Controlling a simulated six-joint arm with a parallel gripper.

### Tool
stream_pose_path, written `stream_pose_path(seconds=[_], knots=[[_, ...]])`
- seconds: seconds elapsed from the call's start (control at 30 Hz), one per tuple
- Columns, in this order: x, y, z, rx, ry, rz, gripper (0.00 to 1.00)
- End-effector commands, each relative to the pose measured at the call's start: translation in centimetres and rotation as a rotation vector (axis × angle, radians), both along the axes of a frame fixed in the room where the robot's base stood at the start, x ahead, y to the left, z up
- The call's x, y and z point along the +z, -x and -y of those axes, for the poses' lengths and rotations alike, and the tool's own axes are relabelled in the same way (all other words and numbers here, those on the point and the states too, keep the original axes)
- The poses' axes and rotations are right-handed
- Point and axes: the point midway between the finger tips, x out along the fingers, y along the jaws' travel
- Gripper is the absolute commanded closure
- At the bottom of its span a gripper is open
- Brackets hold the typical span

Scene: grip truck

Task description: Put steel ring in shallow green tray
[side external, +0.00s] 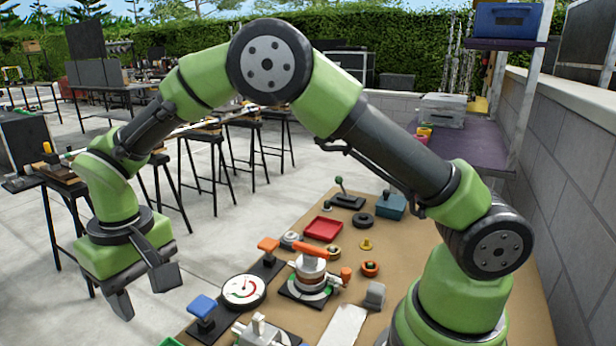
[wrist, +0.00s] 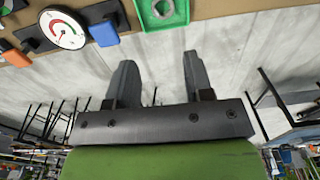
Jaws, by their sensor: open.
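The shallow green tray (wrist: 183,18) shows at the top of the wrist view, cut off by the frame edge. A grey ring (wrist: 171,8), which looks like the steel ring, lies inside it on the tray floor, with green showing through its hole. In the side view only a corner of the green tray (side external: 171,342) shows at the bottom edge, and the ring there is out of frame. My gripper (side external: 143,291) is open and empty, out past the table's left edge, apart from tray and ring. Its spread fingers also show in the wrist view (wrist: 158,64).
The brown table (side external: 300,210) holds a dial gauge (side external: 243,290), a blue-topped part (side external: 202,307), an orange-handled fixture (side external: 311,270) and a red tray (side external: 323,229). Black-legged stands (side external: 207,150) are behind my gripper. Open concrete floor lies around it.

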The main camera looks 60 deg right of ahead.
Motion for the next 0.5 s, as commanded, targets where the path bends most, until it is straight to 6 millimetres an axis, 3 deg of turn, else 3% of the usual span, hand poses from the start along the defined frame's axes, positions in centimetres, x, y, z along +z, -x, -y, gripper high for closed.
stream_pose_path(seconds=[0.17,0.3,0.5], knots=[[7.0,1.6,3.3,-0.066,-0.07,0.094,0.53],[12.0,4.6,6.5,-0.128,-0.128,0.185,0.53],[16.6,10.7,10.3,-0.211,-0.197,0.325,0.53]])
